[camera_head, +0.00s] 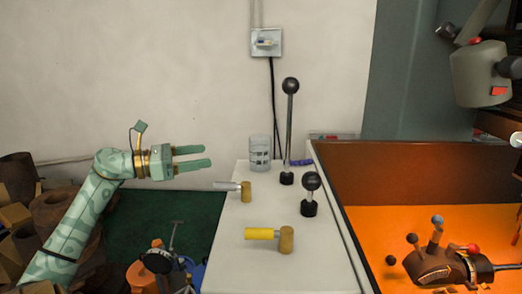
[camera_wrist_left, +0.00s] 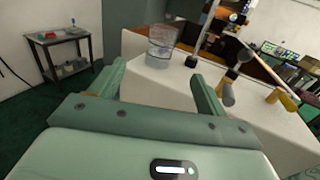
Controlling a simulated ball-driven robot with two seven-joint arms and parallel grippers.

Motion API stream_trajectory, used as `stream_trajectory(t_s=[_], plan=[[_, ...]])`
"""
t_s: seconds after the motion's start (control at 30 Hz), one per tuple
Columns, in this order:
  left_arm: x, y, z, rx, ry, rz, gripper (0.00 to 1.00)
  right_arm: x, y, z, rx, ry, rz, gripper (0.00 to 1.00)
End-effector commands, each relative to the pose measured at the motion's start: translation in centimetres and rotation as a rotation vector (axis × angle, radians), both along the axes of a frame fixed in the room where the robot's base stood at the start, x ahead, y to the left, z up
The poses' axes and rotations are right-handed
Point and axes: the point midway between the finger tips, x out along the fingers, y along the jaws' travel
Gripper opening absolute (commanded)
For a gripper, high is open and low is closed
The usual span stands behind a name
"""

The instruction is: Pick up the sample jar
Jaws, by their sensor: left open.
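The sample jar (camera_head: 260,153) is a clear cylinder with a bluish-grey band, upright near the back left edge of the white counter (camera_head: 252,272). My left gripper (camera_head: 208,157) is open and empty, left of the jar and apart from it, with its fingers pointing right. In the left wrist view the jar (camera_wrist_left: 161,45) stands beyond the open fingers (camera_wrist_left: 157,88), between them in the picture. My right gripper is in neither view.
A tall black-knobbed lever (camera_head: 290,120) stands right of the jar, with a shorter knobbed lever (camera_head: 310,193) in front. A grey-handled lever (camera_head: 245,191) and a yellow-handled one (camera_head: 286,239) are nearer. An orange-floored machine (camera_head: 375,240) lies right.

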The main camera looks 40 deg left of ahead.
Motion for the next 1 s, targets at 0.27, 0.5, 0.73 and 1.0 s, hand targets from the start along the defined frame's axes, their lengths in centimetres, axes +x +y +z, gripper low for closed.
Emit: stream_trajectory(t_s=[0.27,0.5,0.73,1.0], plan=[[3.3,-1.8,0.3,0.001,-0.004,-0.003,0.76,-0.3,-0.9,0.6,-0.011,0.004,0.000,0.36],[8.2,-4.3,0.3,-0.002,-0.004,-0.001,0.76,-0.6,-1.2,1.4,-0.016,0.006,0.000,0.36],[10.1,-5.4,0.1,-0.002,-0.001,0.000,0.76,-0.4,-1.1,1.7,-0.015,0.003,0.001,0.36],[13.5,-7.7,0.1,-0.004,-0.003,-0.001,0.76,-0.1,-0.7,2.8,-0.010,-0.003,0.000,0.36]])
